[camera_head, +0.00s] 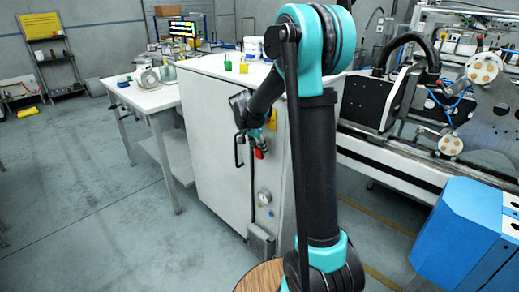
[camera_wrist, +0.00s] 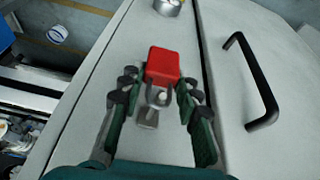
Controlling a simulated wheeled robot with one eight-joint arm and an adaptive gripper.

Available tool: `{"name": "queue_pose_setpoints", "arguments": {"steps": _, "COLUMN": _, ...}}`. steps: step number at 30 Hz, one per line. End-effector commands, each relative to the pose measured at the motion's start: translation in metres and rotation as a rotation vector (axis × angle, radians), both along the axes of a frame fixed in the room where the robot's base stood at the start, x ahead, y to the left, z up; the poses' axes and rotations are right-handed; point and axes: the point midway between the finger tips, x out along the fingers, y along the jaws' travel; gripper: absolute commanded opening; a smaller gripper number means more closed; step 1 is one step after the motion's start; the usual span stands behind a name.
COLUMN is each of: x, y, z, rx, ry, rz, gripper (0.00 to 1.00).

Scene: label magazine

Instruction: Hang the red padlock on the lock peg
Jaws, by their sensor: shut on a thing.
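The red padlock (camera_head: 260,154) is in front of the narrow face of the grey cabinet. It also shows in the wrist view (camera_wrist: 164,65), between the fingers of my gripper (camera_wrist: 159,92). My gripper is shut on it, and in the head view my gripper (camera_head: 257,141) is partly hidden by my arm. A small metal fitting (camera_wrist: 148,117), which looks like the lock peg, shows between the fingers in the wrist view, beside the padlock's shackle end. I cannot tell whether the shackle is around the peg or only in front of it.
The grey cabinet (camera_head: 215,125) has a black bar handle (camera_wrist: 250,82) beside the gripper. A round gauge (camera_head: 264,197) sits lower on the same face. A white table (camera_head: 145,98) stands left, a blue machine part (camera_head: 465,235) right. Open floor lies at left.

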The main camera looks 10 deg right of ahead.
Motion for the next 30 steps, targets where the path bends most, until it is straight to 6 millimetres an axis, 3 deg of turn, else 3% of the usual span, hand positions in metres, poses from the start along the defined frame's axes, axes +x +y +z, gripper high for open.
{"name": "queue_pose_setpoints", "arguments": {"steps": 5, "x": 0.0, "y": 0.0, "z": 0.0, "rx": 0.0, "ry": 0.0, "rz": 0.0, "gripper": 0.0}}
{"name": "queue_pose_setpoints", "arguments": {"steps": 6, "x": 0.0, "y": 0.0, "z": 0.0, "rx": 0.0, "ry": 0.0, "rz": 0.0, "gripper": 0.37}}
{"name": "queue_pose_setpoints", "arguments": {"steps": 11, "x": 0.0, "y": 0.0, "z": 0.0, "rx": 0.0, "ry": 0.0, "rz": 0.0, "gripper": 0.56}}
{"name": "queue_pose_setpoints", "arguments": {"steps": 22, "x": -0.001, "y": 0.002, "z": 0.004, "rx": 0.0, "ry": 0.0, "rz": 0.001, "gripper": 0.56}}
{"name": "queue_pose_setpoints", "arguments": {"steps": 30, "x": -0.012, "y": 0.015, "z": 0.045, "rx": 0.0, "ry": 0.0, "rz": 0.002, "gripper": 0.56}}
